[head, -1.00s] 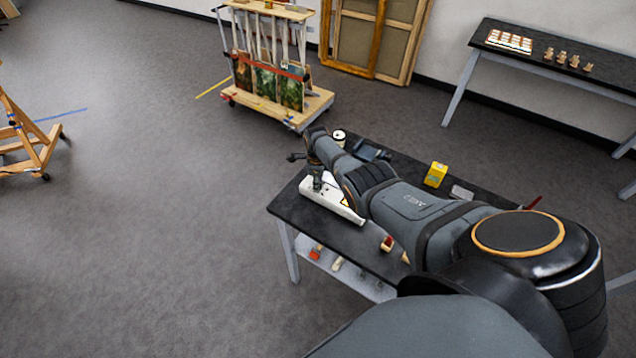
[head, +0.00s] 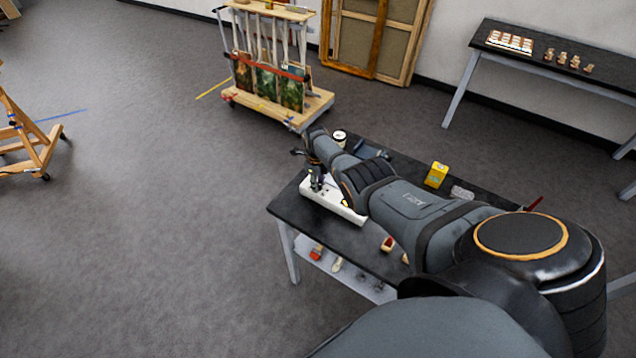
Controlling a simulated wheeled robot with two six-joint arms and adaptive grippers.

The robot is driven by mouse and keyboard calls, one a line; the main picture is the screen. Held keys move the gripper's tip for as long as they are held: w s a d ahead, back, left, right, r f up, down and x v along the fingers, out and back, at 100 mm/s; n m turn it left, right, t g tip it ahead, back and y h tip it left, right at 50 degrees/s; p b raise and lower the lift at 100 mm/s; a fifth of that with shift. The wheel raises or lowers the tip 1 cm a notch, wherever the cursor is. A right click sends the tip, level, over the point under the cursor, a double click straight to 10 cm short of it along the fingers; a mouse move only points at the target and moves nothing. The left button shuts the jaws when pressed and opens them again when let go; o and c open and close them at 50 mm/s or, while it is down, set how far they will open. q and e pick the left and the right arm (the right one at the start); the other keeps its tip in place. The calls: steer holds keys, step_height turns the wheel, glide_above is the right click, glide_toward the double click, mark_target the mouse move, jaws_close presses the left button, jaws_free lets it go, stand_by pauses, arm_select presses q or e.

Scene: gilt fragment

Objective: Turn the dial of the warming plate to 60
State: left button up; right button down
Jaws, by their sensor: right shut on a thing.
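The white warming plate (head: 347,212) lies on the black top of the near table, at its left end. My right arm reaches over it from the lower right and covers part of it. My right gripper (head: 315,182) points down at the far left end of the warming plate and is shut. The dial is hidden at the gripper's fingers, and its setting cannot be read. My left gripper is not in view.
The black table (head: 290,208) also bears a white-and-dark round can (head: 340,137), a yellow box (head: 436,175) and a clear item (head: 462,193). Small tools sit on its lower shelf. A wooden cart (head: 318,103) with paintings stands behind. Floor on the left is open.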

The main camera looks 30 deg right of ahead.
steer(key=shift+w+r, duration=0.15)
steer(key=shift+w, duration=0.05)
steer(key=c, duration=1.3)
jaws_free()
steer(key=shift+c, duration=0.2)
steer(key=shift+s, duration=0.1)
step_height(320, 180, up, 12)
steer(key=shift+s+a, duration=0.2)
steer(key=shift+a, duration=0.15)
